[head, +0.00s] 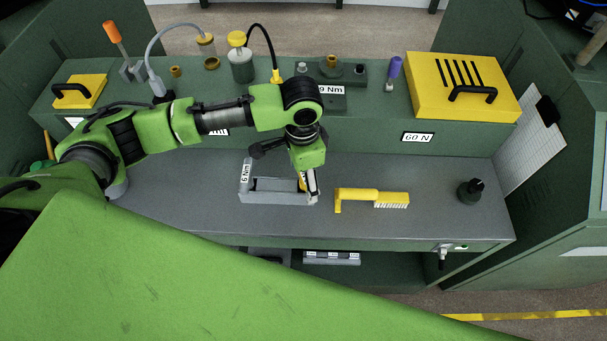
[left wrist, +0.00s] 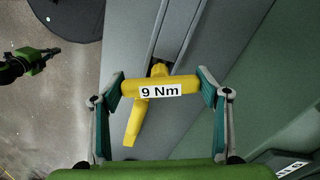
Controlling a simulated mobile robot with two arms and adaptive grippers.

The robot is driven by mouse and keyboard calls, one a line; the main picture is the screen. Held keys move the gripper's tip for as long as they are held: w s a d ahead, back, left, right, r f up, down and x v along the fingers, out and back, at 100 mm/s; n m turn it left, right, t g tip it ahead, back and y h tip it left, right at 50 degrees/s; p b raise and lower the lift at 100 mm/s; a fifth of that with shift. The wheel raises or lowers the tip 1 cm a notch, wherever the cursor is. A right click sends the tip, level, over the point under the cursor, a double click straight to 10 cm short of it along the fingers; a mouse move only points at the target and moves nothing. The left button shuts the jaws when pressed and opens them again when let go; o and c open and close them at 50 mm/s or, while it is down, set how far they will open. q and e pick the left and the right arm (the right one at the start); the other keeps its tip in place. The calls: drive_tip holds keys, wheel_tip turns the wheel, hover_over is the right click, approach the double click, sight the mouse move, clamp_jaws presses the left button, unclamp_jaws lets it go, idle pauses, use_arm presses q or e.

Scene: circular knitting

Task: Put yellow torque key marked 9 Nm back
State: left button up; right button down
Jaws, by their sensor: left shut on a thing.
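My left gripper (left wrist: 163,92) is shut on the yellow torque key (left wrist: 145,120), with one green-padded finger at each end of its crossbar. The white label on the crossbar reads 9 Nm. In the head view my left gripper (head: 311,184) points down over the right end of a grey holder (head: 280,198) on the workbench. A little of the yellow key (head: 302,183) shows beside the fingers. The holder's end label seems to read 6 Nm. I cannot tell whether the key touches the holder. A 9 Nm label (head: 331,89) shows on a dark block on the raised shelf.
A yellow brush (head: 372,198) lies right of the holder, and a dark knob (head: 470,190) stands farther right. A yellow slotted box (head: 463,88) and a yellow-capped jar (head: 240,60) stand on the raised shelf. The bench (head: 430,175) is clear between brush and knob.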

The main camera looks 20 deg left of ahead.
use_arm(q)
drive_tip(key=shift+f, duration=0.1)
drive_tip(key=o, duration=1.2)
use_arm(e)
drive_tip(key=shift+d, duration=0.25)
use_arm(q)
wheel_tip(320, 180, up, 12)
drive_tip(key=b, duration=0.1)
drive_tip(key=shift+b, duration=0.4)
use_arm(e)
drive_tip(key=shift+s+f, duration=0.1)
drive_tip(key=shift+f, duration=0.75)
drive_tip(key=shift+a, duration=0.15)
